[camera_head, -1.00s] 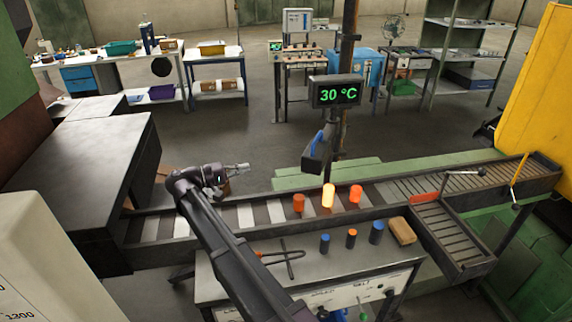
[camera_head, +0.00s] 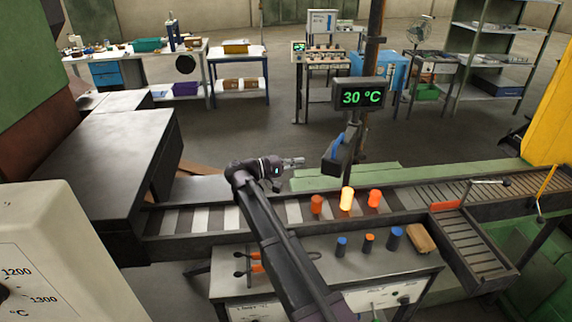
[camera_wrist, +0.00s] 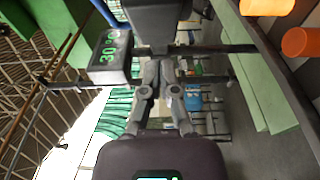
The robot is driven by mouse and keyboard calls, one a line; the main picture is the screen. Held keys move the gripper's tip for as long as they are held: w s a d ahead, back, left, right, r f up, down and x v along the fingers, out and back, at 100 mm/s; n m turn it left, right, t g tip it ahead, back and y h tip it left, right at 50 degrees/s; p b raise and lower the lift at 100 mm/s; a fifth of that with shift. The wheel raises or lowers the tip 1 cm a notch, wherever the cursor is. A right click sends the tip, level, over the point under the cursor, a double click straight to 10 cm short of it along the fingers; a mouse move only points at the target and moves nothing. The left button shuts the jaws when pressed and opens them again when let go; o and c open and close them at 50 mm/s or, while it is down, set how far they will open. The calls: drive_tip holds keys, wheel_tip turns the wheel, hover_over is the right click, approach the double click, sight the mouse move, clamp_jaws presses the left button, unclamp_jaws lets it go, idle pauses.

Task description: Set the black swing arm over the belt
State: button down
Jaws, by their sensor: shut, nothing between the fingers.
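A black arm unit (camera_head: 334,166) with a blue part hangs on the post below the 30 °C display (camera_head: 360,94); I take it to be the black swing arm. In the head view it is at the belt's far side, behind the glowing billets. My gripper (camera_head: 303,161) is shut and empty, just left of it, with a small gap seeming to remain. In the wrist view, my gripper's shut fingers (camera_wrist: 165,65) point towards a large dark block (camera_wrist: 158,20), probably this unit. Contact cannot be told. The belt (camera_head: 292,212) runs below, partly hidden by my arm.
Three orange cylinders (camera_head: 346,199) stand on the belt, the middle one brightest. The near bench holds two blue cylinders, an orange one and a tan block (camera_head: 420,238). A black-handled lever with a red plate (camera_head: 446,206) is at the right. A dark furnace-side block (camera_head: 95,175) stands left.

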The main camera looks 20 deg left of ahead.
drive_tip(key=d, duration=0.3)
drive_tip(key=shift+s+d, duration=0.1)
drive_tip(key=shift+s, duration=0.15)
idle(0.4)
